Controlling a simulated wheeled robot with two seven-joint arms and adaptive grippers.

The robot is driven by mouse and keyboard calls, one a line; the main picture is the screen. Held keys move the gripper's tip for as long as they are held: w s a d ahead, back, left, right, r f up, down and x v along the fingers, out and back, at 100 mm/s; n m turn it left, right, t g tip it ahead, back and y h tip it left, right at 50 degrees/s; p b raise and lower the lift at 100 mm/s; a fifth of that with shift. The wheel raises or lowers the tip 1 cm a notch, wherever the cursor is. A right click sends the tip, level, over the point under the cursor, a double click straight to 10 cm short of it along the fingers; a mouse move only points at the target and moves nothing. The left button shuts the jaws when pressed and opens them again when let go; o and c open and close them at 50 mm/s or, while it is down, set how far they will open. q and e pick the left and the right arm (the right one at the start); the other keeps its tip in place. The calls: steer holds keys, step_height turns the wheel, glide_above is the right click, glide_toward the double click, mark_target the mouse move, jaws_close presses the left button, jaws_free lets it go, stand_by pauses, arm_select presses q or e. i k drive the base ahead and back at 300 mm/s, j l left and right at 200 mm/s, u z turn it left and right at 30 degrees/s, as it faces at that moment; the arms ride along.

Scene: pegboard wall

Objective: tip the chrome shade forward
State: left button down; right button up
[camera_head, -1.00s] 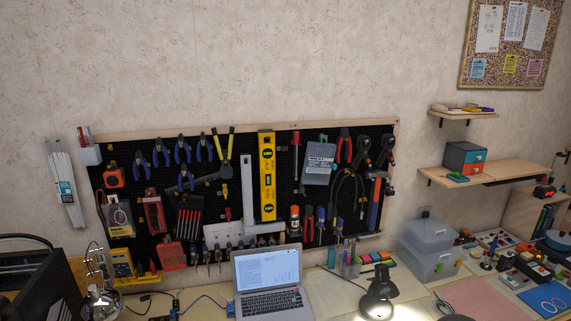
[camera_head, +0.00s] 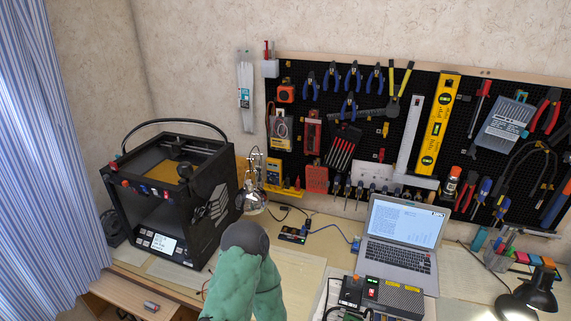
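The chrome shade (camera_head: 253,204) belongs to a small chrome lamp with a jointed arm (camera_head: 252,168). In the head view it stands at the back of the desk, between the black 3D printer and the pegboard's lower left corner. The shade is at the lower end of the arm, and its exact tilt is hard to tell at this size. Neither of my grippers is recognisable in view.
The 3D printer (camera_head: 212,205) stands left of the lamp. A laptop (camera_head: 402,238) and a lit black lamp (camera_head: 540,290) stand to the right. A green rounded shape (camera_head: 243,290) with a grey end, which I cannot identify, rises in front and hides some desk.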

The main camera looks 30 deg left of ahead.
mark_target(249, 201)
steer(key=u, duration=1.2)
